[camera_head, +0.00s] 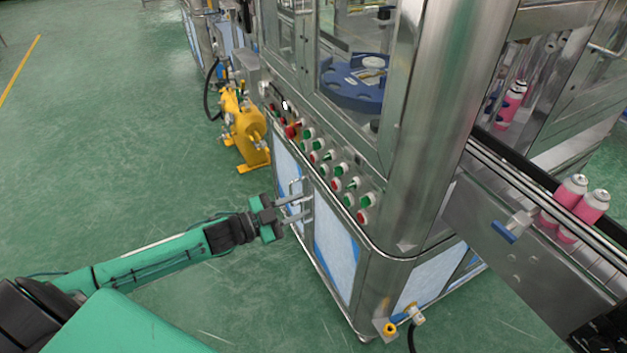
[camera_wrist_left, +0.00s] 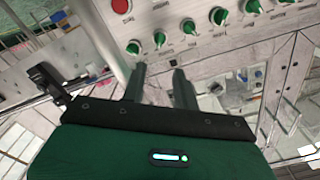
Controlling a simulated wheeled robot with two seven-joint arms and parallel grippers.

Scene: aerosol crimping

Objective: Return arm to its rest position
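My left gripper (camera_head: 304,206) reaches in from the left on a green and black arm, in front of the machine's side panels and below its button panel (camera_head: 335,165). Its two fingers are apart with nothing between them. In the left wrist view the fingers of my left gripper (camera_wrist_left: 160,75) also stand apart and empty, below a row of green knobs (camera_wrist_left: 189,26) and a red button (camera_wrist_left: 121,5). Whether a fingertip touches the cabinet cannot be told. My right gripper does not show.
The steel crimping machine (camera_head: 432,120) fills the middle and right. A yellow pump unit (camera_head: 243,130) stands behind my left gripper. Pink cans (camera_head: 591,206) stand on the conveyor (camera_head: 505,179) at right. A yellow fitting (camera_head: 390,328) sticks out low. Green floor at left is clear.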

